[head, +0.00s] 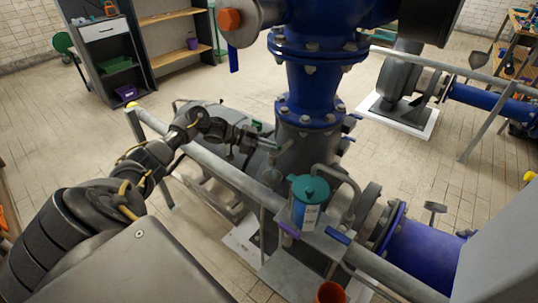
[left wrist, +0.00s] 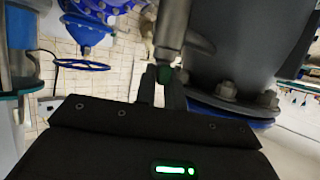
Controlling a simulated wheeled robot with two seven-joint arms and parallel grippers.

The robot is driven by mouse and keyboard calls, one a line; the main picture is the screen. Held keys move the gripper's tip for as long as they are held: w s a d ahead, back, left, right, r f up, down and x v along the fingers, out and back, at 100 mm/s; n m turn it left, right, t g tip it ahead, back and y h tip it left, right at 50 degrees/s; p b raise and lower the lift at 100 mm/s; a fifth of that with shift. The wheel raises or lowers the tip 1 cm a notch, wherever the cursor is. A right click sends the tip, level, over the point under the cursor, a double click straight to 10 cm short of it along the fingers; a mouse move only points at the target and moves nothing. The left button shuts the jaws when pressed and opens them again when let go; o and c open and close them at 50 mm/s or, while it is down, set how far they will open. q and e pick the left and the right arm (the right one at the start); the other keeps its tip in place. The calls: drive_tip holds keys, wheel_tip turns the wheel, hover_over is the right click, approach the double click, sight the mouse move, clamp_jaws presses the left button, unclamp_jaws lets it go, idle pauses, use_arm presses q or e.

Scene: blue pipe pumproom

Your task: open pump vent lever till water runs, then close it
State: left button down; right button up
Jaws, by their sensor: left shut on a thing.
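My left gripper (head: 258,140) reaches over the grey rail to the side of the dark grey pump body (head: 302,150). In the left wrist view its two fingers (left wrist: 162,88) are closed around the dark green end of a small lever (left wrist: 163,74). A grey metal fitting (left wrist: 172,28) is right beside the lever end. In the head view the lever is mostly hidden by the gripper, and its exact angle cannot be told. I can make out no running water in either view. My right gripper is not in view.
The grey rail (head: 222,165) crosses below my left arm. Blue pipework (head: 312,85) rises above the pump. Shelving (head: 110,50) stands at the back left.

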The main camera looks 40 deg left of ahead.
use_arm(q)
drive_tip(key=c, duration=1.5)
unclamp_jaws()
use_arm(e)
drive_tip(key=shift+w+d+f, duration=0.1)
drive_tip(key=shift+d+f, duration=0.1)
